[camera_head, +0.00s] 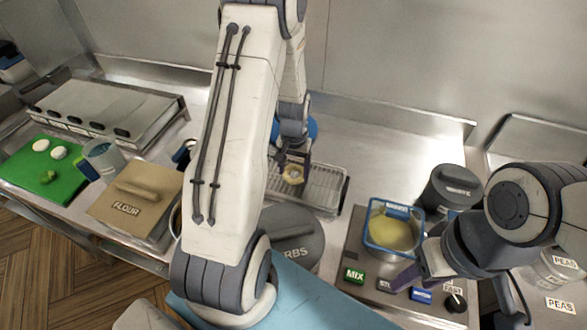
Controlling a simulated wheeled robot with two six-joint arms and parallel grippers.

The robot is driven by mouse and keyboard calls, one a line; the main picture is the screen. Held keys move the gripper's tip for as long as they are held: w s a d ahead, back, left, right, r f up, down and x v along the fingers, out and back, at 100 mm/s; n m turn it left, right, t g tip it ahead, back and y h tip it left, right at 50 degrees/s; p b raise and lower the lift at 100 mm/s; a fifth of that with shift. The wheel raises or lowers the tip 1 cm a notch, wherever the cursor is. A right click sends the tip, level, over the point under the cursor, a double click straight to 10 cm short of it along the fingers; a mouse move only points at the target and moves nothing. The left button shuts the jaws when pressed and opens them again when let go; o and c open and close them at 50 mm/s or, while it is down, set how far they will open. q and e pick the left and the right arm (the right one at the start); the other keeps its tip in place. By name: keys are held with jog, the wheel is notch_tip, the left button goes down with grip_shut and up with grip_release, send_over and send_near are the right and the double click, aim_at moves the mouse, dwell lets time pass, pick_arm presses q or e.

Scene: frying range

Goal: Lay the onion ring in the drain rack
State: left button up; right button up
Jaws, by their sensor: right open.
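The onion ring (293,175) is a small golden ring at the fingertips of my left gripper (292,164), over the left part of the drain rack (328,183). The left gripper looks shut on it. I cannot tell whether the ring touches the rack. The drain rack is a metal wire grid in a tray, behind the round dark lid, and my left arm covers its left side. My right gripper (408,278) is open and empty at the right, by the control panel.
A blue-rimmed basket (393,229) with yellow batter stands right of the rack. A dark lidded pot (450,186) is behind it. A dark round lid (292,238), a flour box (135,198) and a green board (43,170) stand farther left.

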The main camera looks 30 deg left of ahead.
pick_arm(q)
jog(key=o, duration=0.3)
jog(key=shift+o, duration=0.2)
